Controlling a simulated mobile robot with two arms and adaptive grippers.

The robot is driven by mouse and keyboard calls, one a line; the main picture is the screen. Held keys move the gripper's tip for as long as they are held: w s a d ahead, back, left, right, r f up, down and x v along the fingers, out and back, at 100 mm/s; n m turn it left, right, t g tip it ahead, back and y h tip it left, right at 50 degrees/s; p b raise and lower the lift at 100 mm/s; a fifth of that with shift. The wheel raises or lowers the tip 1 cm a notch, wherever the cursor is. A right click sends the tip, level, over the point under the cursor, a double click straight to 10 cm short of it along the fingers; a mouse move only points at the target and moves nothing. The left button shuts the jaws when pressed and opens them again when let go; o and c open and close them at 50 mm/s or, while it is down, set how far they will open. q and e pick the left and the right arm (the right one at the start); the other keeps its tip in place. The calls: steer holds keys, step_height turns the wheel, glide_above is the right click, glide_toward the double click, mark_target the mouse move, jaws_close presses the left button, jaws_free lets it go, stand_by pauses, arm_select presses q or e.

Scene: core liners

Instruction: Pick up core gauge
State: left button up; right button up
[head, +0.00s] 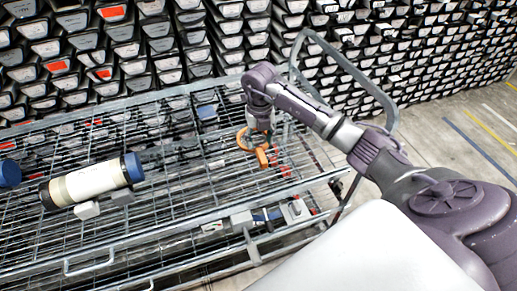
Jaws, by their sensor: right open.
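My left gripper is not in view.
A white tube with a dark blue cap (95,180) lies on the left of the shelf. Small red items (284,170) sit right of the orange piece. A metal rail (310,45) loops behind my right arm. Stacked liners (120,30) fill the back wall.

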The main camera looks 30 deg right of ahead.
mark_target(260, 149)
steer(key=f, duration=0.4)
steer(key=shift+s+a+p, duration=0.15)
steer(key=shift+s+p, duration=0.15)
steer(key=shift+p, duration=0.1)
jaws_close()
